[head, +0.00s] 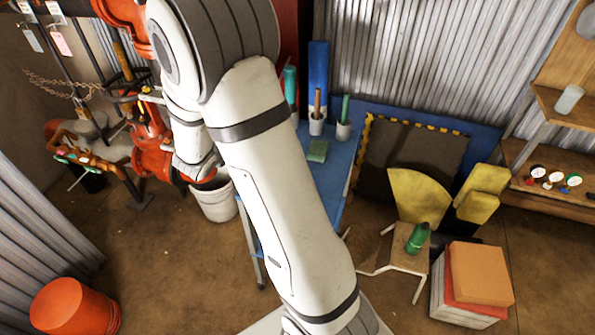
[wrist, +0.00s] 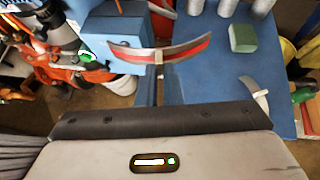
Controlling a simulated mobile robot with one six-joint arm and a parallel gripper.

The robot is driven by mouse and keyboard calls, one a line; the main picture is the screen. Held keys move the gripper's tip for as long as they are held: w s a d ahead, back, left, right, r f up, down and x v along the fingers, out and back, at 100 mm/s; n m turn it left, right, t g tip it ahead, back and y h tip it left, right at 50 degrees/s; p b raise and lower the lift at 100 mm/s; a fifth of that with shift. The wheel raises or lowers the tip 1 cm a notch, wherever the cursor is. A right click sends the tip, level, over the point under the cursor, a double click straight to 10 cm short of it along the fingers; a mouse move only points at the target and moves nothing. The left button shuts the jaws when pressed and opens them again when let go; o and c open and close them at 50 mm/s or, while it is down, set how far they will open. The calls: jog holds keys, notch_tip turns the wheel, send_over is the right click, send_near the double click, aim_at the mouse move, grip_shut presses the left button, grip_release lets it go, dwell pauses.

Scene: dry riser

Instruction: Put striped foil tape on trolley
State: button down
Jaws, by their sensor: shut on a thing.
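The striped foil tape (wrist: 160,52) shows in the wrist view as a curved silver band with a red stripe. My gripper (wrist: 158,58) is shut on it, beyond the pale housing; the fingers are mostly hidden. The blue trolley (head: 334,165) stands behind my arm in the head view, its left part covered. Its blue top (wrist: 215,75) lies below and to the right of the tape in the wrist view. The tape is apart from the bare top, but I cannot tell its height. The tape and gripper do not show in the head view.
A green block (head: 317,151) and cups (head: 343,130) holding sticks stand on the trolley. Right of the trolley are a stool with a green bottle (head: 418,238) and stacked boxes. Red pipework (head: 150,150) stands left.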

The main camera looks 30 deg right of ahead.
jog(key=s+d+f+m+g+y, duration=0.3)
jog(key=d+m+g+y, duration=0.15)
jog(key=m, duration=0.55)
jog(key=s+d+f+m+g+y, duration=0.25)
jog(key=m+g, duration=0.25)
jog(key=m, duration=0.6)
jog(key=w+f+m+t+b, duration=0.1)
jog(key=f+m, duration=0.2)
jog(key=m, duration=0.1)
jog(key=w+d+f+m+t+h+b, duration=0.1)
jog(key=f+m+t+b, duration=0.1)
jog(key=f+m, duration=0.2)
jog(key=w+d+f+m+t+b, duration=0.1)
jog(key=w+f+m+t, duration=0.1)
jog(key=f+m, duration=0.1)
jog(key=shift+d+f+m+h+b, duration=0.2)
jog(key=shift+m+h+b, duration=0.1)
jog(key=shift+m, duration=0.5)
jog(key=shift+s+a+r, duration=0.1)
jog(key=c, duration=1.6)
grip_release()
